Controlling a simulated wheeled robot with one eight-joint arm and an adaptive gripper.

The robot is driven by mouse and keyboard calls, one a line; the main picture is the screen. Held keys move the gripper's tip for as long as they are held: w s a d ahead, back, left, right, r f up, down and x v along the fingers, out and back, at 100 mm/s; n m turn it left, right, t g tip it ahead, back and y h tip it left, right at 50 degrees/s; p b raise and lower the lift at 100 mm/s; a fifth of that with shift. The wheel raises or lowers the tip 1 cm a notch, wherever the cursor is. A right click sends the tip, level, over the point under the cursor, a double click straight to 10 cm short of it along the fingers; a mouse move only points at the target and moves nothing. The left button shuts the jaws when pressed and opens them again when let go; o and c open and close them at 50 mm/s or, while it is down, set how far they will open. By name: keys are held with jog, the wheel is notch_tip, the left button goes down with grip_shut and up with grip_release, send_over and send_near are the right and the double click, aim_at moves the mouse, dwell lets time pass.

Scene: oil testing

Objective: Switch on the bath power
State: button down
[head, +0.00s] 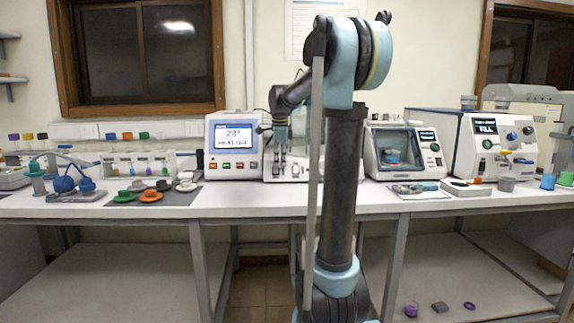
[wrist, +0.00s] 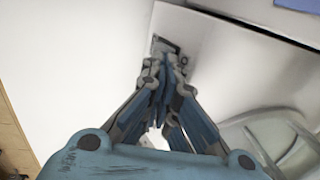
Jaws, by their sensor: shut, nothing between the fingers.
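The bath unit, a white instrument (head: 214,172) with a lit blue and white display (head: 233,136), stands on the bench left of my arm. In the wrist view, a small dark switch plate (wrist: 160,44) sits on a white housing, just beyond my fingertips. My gripper (wrist: 163,66) is shut and empty, its tips pointing at that plate and partly covering it. I cannot tell whether they touch or which way the switch is set.
A blue-windowed instrument (head: 390,150) and a larger white instrument (head: 487,145) stand to the right of my arm. Orange and green cups lie on a dark mat (head: 182,199) to the left. A clear rounded vessel (wrist: 275,140) is right of my gripper in the wrist view.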

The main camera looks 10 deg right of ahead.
jog(key=shift+s+a, duration=0.1)
jog(key=shift+s, duration=0.05)
jog(key=shift+s+a+f, duration=0.15)
jog(key=shift+s+f, duration=0.15)
jog(key=shift+s, duration=0.8)
jog(key=c, duration=2.3)
grip_release()
jog(key=shift+s+a+r, duration=0.1)
jog(key=shift+s+a, duration=0.05)
jog(key=shift+s, duration=0.3)
jog(key=s+r, duration=0.2)
jog(key=shift+s+a+r, duration=0.1)
jog(key=shift+s+a, duration=0.1)
jog(key=shift+s, duration=0.2)
grip_shut()
notch_tip(320, 180, up, 9)
jog(key=s, duration=0.1)
jog(key=shift+s+r, duration=0.15)
jog(key=shift+s, duration=0.2)
jog(key=shift+w+d, duration=0.1)
